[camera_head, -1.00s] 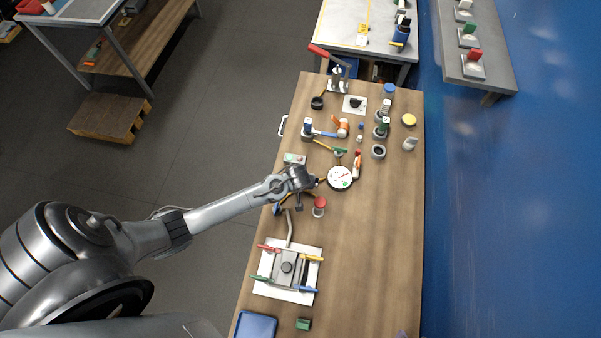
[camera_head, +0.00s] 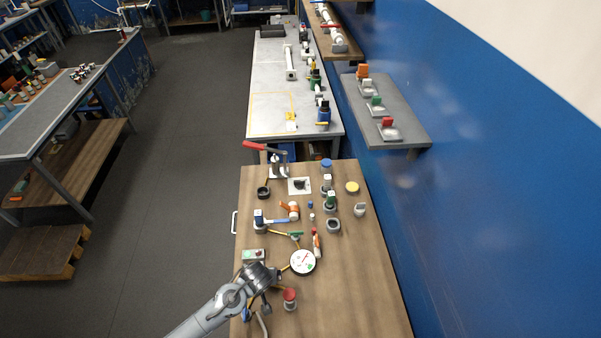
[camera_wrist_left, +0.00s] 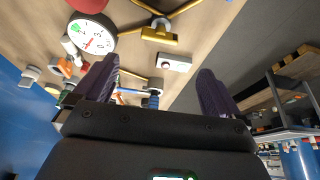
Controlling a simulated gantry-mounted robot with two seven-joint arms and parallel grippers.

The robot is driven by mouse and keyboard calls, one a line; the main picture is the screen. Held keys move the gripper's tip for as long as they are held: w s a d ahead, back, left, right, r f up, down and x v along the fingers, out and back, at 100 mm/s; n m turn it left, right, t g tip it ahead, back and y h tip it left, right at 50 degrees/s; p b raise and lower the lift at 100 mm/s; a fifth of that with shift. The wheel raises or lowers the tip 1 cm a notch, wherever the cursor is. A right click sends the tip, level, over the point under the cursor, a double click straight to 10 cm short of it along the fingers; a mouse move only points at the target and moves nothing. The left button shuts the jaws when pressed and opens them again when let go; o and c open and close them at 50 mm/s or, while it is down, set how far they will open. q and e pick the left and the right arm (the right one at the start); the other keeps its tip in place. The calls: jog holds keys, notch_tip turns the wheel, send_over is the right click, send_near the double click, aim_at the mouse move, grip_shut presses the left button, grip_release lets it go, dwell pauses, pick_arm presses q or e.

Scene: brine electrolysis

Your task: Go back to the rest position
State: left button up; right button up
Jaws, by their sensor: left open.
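My left gripper (camera_head: 277,280) is in the head view above the left edge of the wooden workbench (camera_head: 368,290). It lies just left of a round white gauge (camera_head: 303,262). In the left wrist view its two dark fingers (camera_wrist_left: 157,82) are spread apart with nothing held between them. The gauge also shows there at the upper left (camera_wrist_left: 97,40). A red-topped knob (camera_head: 290,294) stands close to the gripper on its right. My right gripper is not in view.
A small box with buttons (camera_head: 253,255) lies behind the gripper. Valves, fittings and a red-handled clamp (camera_head: 277,160) crowd the bench's far half. A blue wall (camera_head: 470,200) rises on the right.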

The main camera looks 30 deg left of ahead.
pick_arm(q)
jog(key=s+d+f+g+h, duration=0.15)
jog(key=s+d, duration=0.35)
jog(key=s, duration=0.7)
jog(key=s+r+m, duration=0.2)
jog(key=r+m, duration=0.2)
jog(key=r, duration=0.5)
jog(key=s+d+r+m+t+h, duration=0.1)
jog(key=s+r+m, duration=0.2)
jog(key=r, duration=0.5)
jog(key=shift+s+d+r+m, duration=0.25)
jog(key=shift+r+m, duration=0.15)
jog(key=shift+m, duration=0.3)
